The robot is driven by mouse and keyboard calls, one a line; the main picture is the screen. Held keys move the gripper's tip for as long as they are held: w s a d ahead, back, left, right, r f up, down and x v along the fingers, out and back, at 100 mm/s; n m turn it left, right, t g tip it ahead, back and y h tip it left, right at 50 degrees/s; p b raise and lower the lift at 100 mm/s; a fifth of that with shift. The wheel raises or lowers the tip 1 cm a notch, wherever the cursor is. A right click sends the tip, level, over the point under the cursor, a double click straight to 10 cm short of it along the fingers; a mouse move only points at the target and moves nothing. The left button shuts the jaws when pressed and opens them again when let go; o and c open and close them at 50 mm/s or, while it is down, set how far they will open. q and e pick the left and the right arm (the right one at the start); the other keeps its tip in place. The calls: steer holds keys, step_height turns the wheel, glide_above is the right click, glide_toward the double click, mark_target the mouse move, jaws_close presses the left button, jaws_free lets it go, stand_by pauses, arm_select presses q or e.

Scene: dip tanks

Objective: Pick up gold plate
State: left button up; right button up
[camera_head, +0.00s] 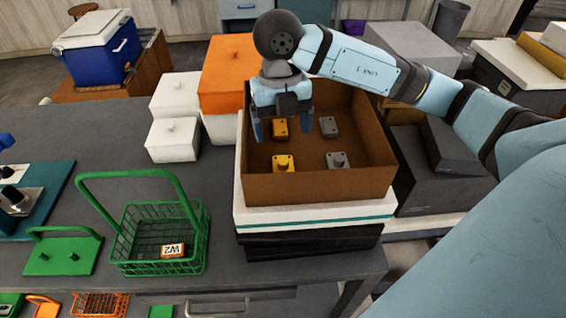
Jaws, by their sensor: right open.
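A brown open box (320,188) holds several small plates with knobs. A yellow-gold plate (284,166) lies at its front left. A darker orange-gold plate (281,133) lies at its back left, partly hidden by my gripper. Two grey plates lie on the right side, one at the back (328,126) and one at the front (337,160). My right gripper (281,126) points down over the left part of the box, open, its fingers either side of the back-left plate in the picture. I cannot tell its height above that plate. My left gripper is not in view.
The box stands on a white slab (310,216) at the grey table's right side. A green wire basket (160,235) with a tag marked W2 (172,251) stands to its left. White boxes (172,140) and an orange box (225,75) stand behind.

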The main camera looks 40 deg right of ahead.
mark_target(284, 161)
step_height(284, 161, down, 4)
steer(key=shift+d+r, duration=0.1)
steer(key=shift+s+f+p, duration=0.1)
steer(key=shift+f+p, duration=0.25)
steer(key=shift+f, duration=0.15)
step_height(284, 161, down, 5)
steer(key=shift+r+p, duration=0.2)
steer(key=shift+p, duration=0.35)
steer(key=shift+c, duration=0.2)
steer(key=c, duration=1.2)
